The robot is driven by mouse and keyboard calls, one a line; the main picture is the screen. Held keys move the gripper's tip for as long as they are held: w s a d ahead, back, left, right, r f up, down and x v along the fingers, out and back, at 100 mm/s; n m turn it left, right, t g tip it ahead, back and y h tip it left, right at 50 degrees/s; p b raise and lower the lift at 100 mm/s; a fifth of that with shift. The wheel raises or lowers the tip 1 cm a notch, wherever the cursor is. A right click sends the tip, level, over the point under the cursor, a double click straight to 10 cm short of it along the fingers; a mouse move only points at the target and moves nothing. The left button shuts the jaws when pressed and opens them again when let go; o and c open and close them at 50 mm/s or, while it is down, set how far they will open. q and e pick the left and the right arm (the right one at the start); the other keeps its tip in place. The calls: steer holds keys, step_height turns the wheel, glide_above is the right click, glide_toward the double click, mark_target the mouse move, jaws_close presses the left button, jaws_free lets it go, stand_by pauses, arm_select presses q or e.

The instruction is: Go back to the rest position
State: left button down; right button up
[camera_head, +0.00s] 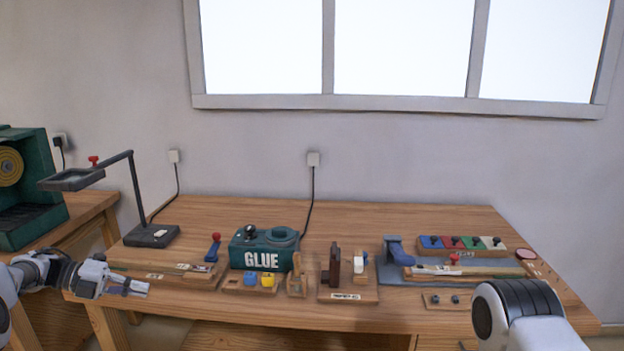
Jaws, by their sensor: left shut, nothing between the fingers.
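My left gripper (138,290) is in the lower left of the head view. It is shut and empty, in front of the workbench's left front edge. My left arm comes in from the left border. A white and dark link of my right arm shows at the lower right; my right gripper is not visible. The workbench (420,318) has a wooden top. A long wooden key-like piece (140,268) lies at its left, partly behind my left gripper. Another long wooden piece (490,271) lies on a grey base at the right.
A green GLUE box (263,250), a wooden stand with a dark upright block (334,265), and a tray of coloured blocks (462,244) stand on the bench. A lamp-like stand (152,236) is at the back left. A green machine (30,190) stands far left. The bench's back strip is mostly clear.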

arm_select(q)
steer(key=s+d+f+n+t+h+p, duration=0.1)
steer(key=d+f+n, duration=0.3)
steer(key=d, duration=0.6)
steer(key=s+d+f+n+t+h+p, duration=0.1)
steer(key=s+d+f+n+h, duration=0.2)
steer(key=d, duration=0.7)
steer(key=s+d+f+n+t+y+p, duration=0.1)
steer(key=s+d+f+n+t+y, duration=0.15)
steer(key=f+n, duration=0.2)
steer(key=s+d+f+n+t+y, duration=0.1)
steer(key=s+d+f+n+y, duration=0.1)
steer(key=d+f+n+y, duration=0.3)
steer(key=s+a+f+n+g+y, duration=0.1)
steer(key=s+a+f+n+y, duration=0.1)
steer(key=s+f+n, duration=0.35)
steer(key=s+a+f+n+g+y, duration=0.1)
steer(key=s+a+f+n+y, duration=0.15)
steer(key=s, duration=0.55)
steer(key=s+a+n+g+y, duration=0.2)
steer(key=s+a+n+g, duration=0.1)
steer(key=s, duration=0.7)
steer(key=s+a+f+n+g+y, duration=0.1)
steer(key=s+a+n+g+y, duration=0.2)
steer(key=s, duration=0.8)
steer(key=shift+a+f+n+g, duration=0.2)
steer(key=shift+a+n+g, duration=0.45)
steer(key=shift+a+n, duration=0.45)
